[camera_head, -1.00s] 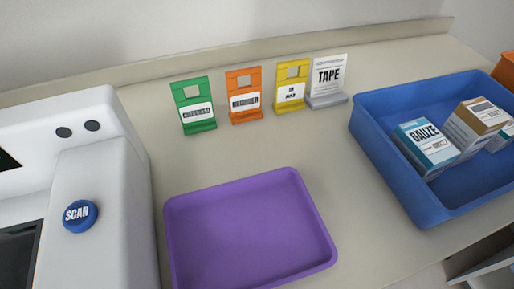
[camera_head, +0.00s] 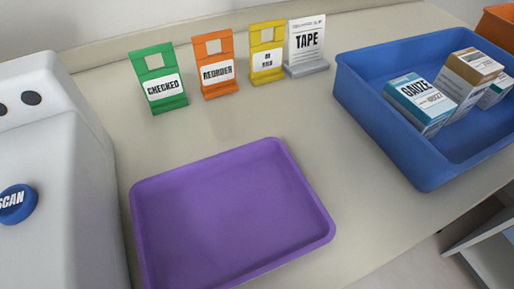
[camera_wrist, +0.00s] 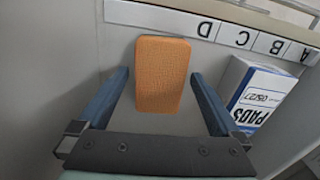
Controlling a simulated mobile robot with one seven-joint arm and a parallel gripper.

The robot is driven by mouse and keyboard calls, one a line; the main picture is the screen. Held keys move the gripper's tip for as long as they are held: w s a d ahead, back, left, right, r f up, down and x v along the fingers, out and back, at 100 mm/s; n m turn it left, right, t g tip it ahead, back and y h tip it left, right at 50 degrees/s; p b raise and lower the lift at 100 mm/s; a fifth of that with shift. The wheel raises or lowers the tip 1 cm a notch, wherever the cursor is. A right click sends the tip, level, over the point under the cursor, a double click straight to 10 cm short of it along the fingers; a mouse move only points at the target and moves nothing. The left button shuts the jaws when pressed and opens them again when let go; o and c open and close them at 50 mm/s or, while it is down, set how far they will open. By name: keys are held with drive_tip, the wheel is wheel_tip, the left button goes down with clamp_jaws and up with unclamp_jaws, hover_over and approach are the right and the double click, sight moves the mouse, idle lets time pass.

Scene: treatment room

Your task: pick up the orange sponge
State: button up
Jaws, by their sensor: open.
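The orange sponge (camera_wrist: 161,76) shows in the wrist view at the upper middle, a flat rounded block with a textured face. My gripper (camera_wrist: 160,88) is open, with one blue finger on each side of the sponge in the picture. There is a gap between each finger and the sponge, and I see no contact. How far the sponge lies beyond the fingertips I cannot tell. The head view shows neither the sponge nor my gripper.
In the wrist view a PADS box (camera_wrist: 262,97) stands right of the sponge, near the right finger. A lettered label strip (camera_wrist: 200,28) runs above. The head view shows a purple tray (camera_head: 232,215), a blue bin (camera_head: 430,165) with boxes, standing signs and a white scanner machine (camera_head: 70,150).

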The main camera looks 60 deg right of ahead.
drive_tip(key=shift+f, duration=0.3)
drive_tip(key=c, duration=1.3)
wheel_tip(320, 180, up, 10)
drive_tip(key=p, duration=0.4)
drive_tip(key=shift+p, duration=0.3)
